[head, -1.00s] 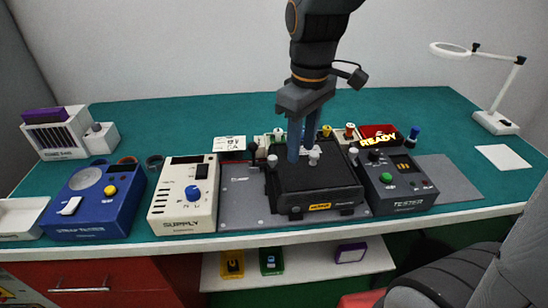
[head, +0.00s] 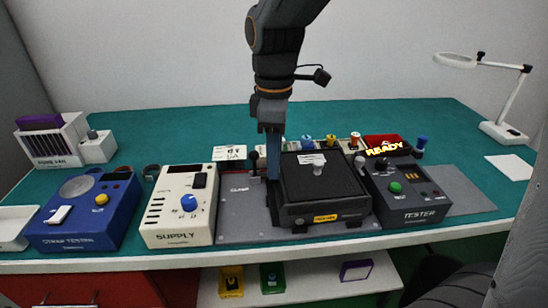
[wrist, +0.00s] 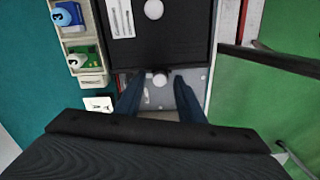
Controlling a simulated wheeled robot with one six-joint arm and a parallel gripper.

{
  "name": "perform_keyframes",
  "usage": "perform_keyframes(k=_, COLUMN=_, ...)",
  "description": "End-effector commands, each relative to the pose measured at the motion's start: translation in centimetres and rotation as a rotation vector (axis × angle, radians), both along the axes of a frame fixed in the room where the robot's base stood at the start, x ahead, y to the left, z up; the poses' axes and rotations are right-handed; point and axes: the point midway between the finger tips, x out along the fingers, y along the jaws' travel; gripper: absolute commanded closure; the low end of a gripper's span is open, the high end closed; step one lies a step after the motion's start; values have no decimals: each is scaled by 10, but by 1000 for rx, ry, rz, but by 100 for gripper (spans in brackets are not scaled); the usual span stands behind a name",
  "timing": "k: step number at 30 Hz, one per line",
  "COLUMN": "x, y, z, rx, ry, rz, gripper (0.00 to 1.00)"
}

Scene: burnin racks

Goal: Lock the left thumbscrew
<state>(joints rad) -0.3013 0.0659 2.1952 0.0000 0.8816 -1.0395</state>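The black fixture box (head: 330,203) stands on a grey plate (head: 240,222), with a pale knob (head: 318,168) and a white label on its flat lid. My gripper (head: 273,178) is lowered at the box's left side. In the wrist view, a pale round thumbscrew head (wrist: 160,79) lies between my two blue fingers (wrist: 158,84) beside the box edge. The fingers are apart, with a gap on each side of it. In the head view my gripper hides this left thumbscrew. The right thumbscrew (head: 360,161) shows at the box's right side.
The cream supply unit (head: 180,210) and blue strap tester (head: 85,215) stand to the left. The dark tester (head: 408,196) stands close on the right, with a red READY display (head: 385,148) behind it. Small coloured parts line the back. The green mat (head: 190,130) behind is clear.

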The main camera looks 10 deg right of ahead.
Motion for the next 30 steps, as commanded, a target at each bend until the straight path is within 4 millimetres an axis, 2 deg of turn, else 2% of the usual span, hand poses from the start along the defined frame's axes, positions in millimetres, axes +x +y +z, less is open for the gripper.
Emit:
perform_keyframes(k=9, x=0, y=0, z=-3, rx=1, ry=-1, rz=-1, gripper=65)
perform_keyframes(k=15, x=0, y=0, z=-3, rx=1, ry=-1, rz=-1, gripper=98)
perform_keyframes(k=16, x=0, y=0, z=-3, rx=1, ry=-1, rz=-1, gripper=100)
perform_keyframes(k=23, x=0, y=0, z=-3, rx=0, ry=-1, rz=-14, gripper=100)
perform_keyframes(k=30, x=-1, y=0, z=-1, rx=0, ry=0, rz=-106, gripper=100)
